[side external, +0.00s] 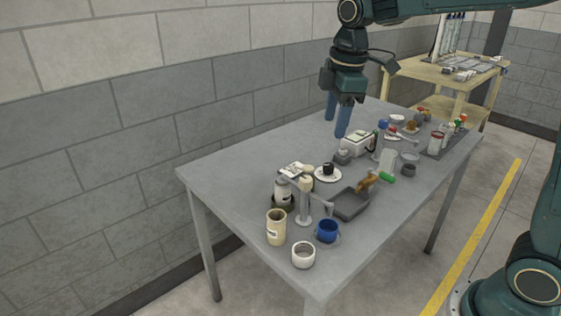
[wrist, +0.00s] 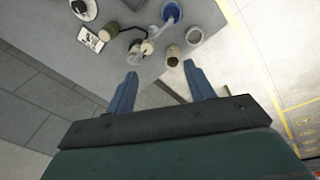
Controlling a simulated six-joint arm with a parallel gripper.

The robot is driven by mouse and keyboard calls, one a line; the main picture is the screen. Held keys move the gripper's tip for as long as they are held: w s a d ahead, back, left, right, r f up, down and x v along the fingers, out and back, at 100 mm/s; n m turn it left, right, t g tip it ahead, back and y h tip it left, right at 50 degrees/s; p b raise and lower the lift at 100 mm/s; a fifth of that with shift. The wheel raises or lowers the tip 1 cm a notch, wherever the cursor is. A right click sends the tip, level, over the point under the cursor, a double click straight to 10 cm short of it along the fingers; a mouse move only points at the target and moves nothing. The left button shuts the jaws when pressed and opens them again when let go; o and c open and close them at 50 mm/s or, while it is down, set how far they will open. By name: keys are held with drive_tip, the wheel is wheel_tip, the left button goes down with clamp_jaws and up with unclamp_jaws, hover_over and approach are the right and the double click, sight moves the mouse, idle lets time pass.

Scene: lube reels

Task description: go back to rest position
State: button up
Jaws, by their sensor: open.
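My gripper (side external: 338,117) is above the far part of the grey metal table (side external: 240,166) in the side external view, pointing down. Its two blue fingers are apart with nothing between them. In the wrist view the open fingers of my gripper (wrist: 163,88) reach toward the table's edge, with several small items beyond the fingertips. I cannot tell from these views how high the fingertips are above the tabletop.
On the table are a cream cup (side external: 276,228), a white cup (side external: 303,256), a blue mug (side external: 327,232), a grey tray (side external: 350,206) and a white box (side external: 358,143). The table's left part is clear. A block wall (side external: 130,130) runs behind. A wooden bench (side external: 450,75) stands at back right.

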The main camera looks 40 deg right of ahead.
drive_tip(key=s+f+m+t, duration=0.1)
drive_tip(key=s+m+t, duration=0.3)
drive_tip(key=s+m, duration=0.7)
drive_tip(key=s, duration=1.2)
drive_tip(key=shift+a+f, duration=0.15)
drive_tip(key=shift+f, duration=0.15)
drive_tip(key=shift+w, duration=0.1)
